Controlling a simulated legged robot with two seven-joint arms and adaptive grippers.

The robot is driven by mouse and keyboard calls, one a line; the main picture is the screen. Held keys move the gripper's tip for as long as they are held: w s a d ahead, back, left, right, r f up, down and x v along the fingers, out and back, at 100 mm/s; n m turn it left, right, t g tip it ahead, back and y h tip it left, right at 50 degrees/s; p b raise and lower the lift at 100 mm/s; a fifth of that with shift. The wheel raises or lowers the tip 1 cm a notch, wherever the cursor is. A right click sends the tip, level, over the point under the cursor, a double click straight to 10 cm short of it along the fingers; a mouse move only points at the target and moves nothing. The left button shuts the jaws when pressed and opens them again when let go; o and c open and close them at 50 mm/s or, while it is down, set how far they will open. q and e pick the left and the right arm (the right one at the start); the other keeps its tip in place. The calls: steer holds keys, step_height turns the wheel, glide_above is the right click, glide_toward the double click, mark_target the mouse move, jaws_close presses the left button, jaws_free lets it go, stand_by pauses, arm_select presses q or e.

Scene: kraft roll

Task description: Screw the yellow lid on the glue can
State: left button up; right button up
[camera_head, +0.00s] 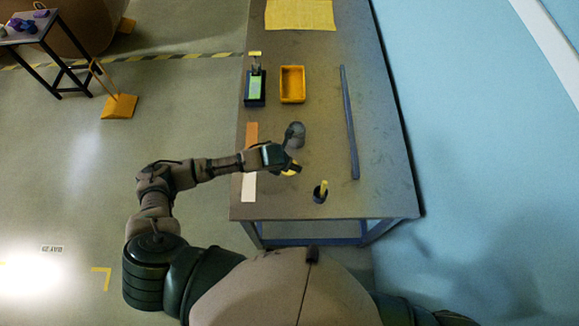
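My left gripper (288,167) is over the near part of the workbench, with its arm coming in from the left. A small yellow piece, which looks like the yellow lid (292,171), shows at its fingertips, and the fingers appear shut on it. A grey can (295,132), likely the glue can, stands just behind the gripper; its lower side is partly hidden by the hand. The gripper and lid are on the near side of the can, and I cannot tell their height above the bench. My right gripper is not in view.
A dark cup (318,197) with a yellow stick stands near the bench's (390,190) front edge. A long grey bar (349,120) lies to the right. A yellow bin (292,85) and a dark box (255,91) with a green top stand farther back. Orange and white strips lie left.

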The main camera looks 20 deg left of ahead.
arm_select(q)
steer(key=shift+x, duration=2.65)
steer(key=shift+s+d, duration=0.1)
steer(key=shift+d, duration=0.1)
steer(key=c, duration=0.8)
